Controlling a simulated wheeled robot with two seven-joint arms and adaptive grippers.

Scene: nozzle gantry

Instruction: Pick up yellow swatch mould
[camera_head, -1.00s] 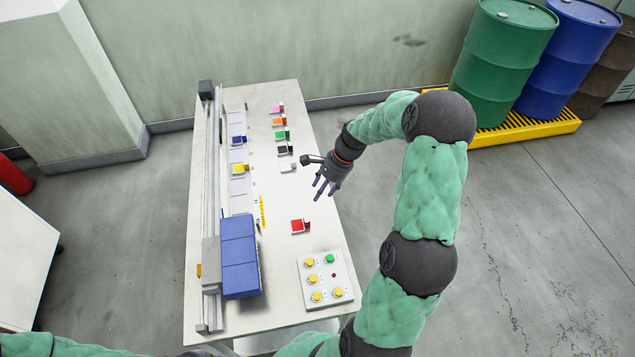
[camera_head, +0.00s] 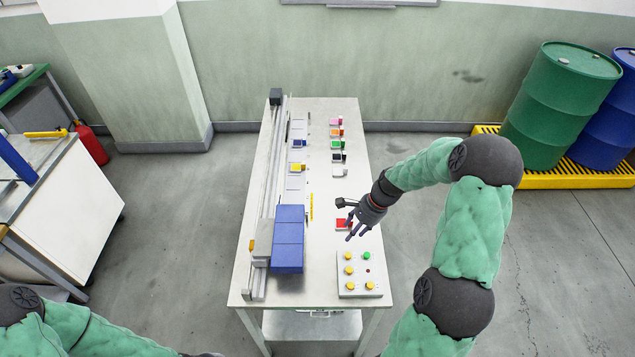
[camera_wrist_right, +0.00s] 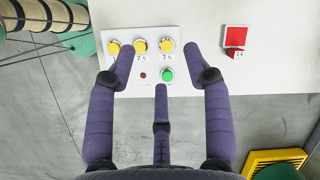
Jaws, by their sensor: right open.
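The yellow swatch mould (camera_head: 297,168) sits on the pale strip beside the rail, on the left half of the table. A blue mould (camera_head: 299,143) sits behind it on the same strip. My right gripper (camera_head: 355,228) is open and empty. It is over the right side of the table by the red mould (camera_head: 342,223), to the right of and nearer than the yellow one. In the right wrist view the open fingers (camera_wrist_right: 160,60) hang over the button panel, and the yellow mould is out of that view. My left arm shows at the bottom left; its gripper is not visible.
Pink, orange, green, black and white moulds line the table's right side (camera_head: 337,146). A blue box (camera_head: 288,240) stands by the rail (camera_head: 268,180) at the near left. The button panel (camera_head: 358,275) lies near the front right. The table's middle is mostly clear.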

